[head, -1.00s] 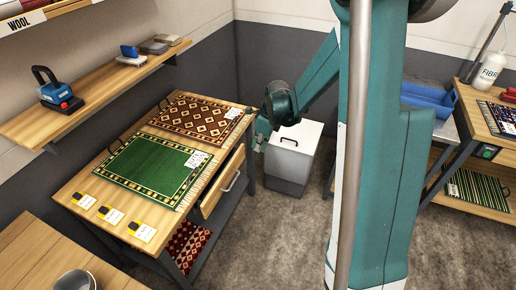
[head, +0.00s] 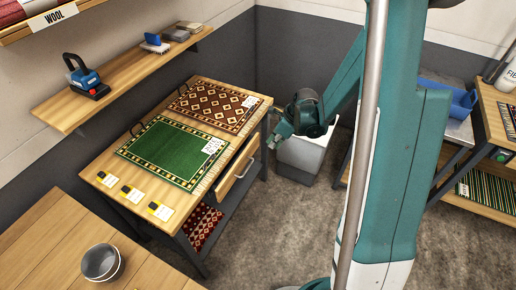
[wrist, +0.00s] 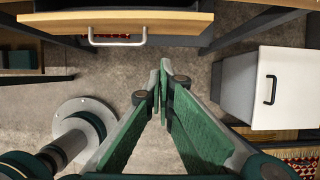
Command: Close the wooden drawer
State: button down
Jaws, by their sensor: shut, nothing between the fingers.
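The wooden drawer (head: 237,170) is in the right side of the rug table and stands partly pulled out in the head view. Its front carries a pale metal bar handle (head: 245,168). In the wrist view the drawer front (wrist: 190,27) runs across the top, with the handle (wrist: 117,38) left of centre. My gripper (wrist: 162,78) is shut and empty, its fingertips apart from the drawer front and right of the handle. In the head view my gripper (head: 276,134) is beside the table's far right corner; its fingertips are hard to make out.
The table (head: 100,178) bears a green rug (head: 165,152), a brown patterned rug (head: 213,105) and yellow-black tags. A white-lidded bin (head: 301,155) stands behind my gripper. A wooden bench with a bowl (head: 101,262) is at the lower left. Floor in front of the drawer is clear.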

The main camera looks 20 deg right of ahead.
aim_at(251, 147)
jog(key=shift+f, duration=0.2)
dwell(0.3)
jog(key=w+a+f+b, duration=0.2)
jog(key=w+a+f, duration=0.3)
jog(key=f, duration=0.4)
jog(key=shift+w+a+b, duration=0.2)
jog(key=shift+b, duration=0.2)
dwell(0.5)
jog(key=w+a, duration=0.3)
jog(key=shift+w+a, duration=0.2)
jog(key=shift+w, duration=0.05)
